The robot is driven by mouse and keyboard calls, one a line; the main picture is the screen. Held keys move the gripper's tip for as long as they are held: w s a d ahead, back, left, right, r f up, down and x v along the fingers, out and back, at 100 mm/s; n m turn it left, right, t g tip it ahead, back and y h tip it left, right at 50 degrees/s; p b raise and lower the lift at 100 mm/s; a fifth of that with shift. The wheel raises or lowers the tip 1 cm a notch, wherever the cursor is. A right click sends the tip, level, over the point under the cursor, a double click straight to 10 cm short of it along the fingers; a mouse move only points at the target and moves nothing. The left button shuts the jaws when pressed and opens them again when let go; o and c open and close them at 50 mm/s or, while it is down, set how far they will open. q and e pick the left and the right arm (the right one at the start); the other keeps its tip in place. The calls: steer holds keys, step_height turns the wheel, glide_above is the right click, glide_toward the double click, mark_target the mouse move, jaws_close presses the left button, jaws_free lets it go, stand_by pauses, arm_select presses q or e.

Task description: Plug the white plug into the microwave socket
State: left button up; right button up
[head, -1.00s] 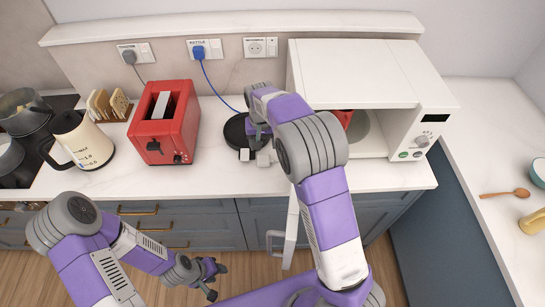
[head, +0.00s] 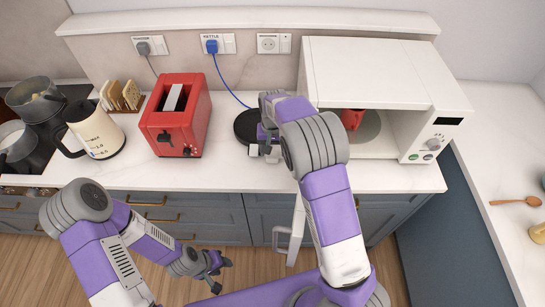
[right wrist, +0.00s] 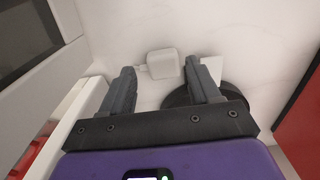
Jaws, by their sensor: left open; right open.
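The white plug (right wrist: 162,64) lies on the pale counter in the right wrist view, with a short piece of its cord at its left. My right gripper (right wrist: 160,76) is open; its two fingers point toward the plug, which shows between and just beyond their tips. In the head view my right gripper (head: 264,148) is low over the counter in front of the microwave's left side, and my arm partly covers it. The microwave socket (head: 268,43) on the back wall is empty. My left gripper (head: 216,278) is open and empty, low in front of the cabinets.
The white microwave (head: 370,75) stands with its door (head: 296,228) open, a red mug (head: 352,118) inside. A black round base (head: 247,126) is beside my right gripper. The red toaster (head: 177,118) stands left. Blue (head: 211,46) and grey (head: 143,48) plugs fill the other sockets.

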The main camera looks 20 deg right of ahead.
mark_target(272, 158)
steer(key=f, duration=0.5)
steer(key=shift+w+f, duration=0.15)
steer(key=shift+w, duration=0.05)
steer(key=shift+a, duration=0.1)
steer(key=c, duration=0.7)
steer(key=shift+c, duration=0.2)
step_height(272, 158, up, 28)
steer(key=p, duration=0.3)
steer(key=shift+p, duration=0.4)
steer(key=shift+s, duration=0.1)
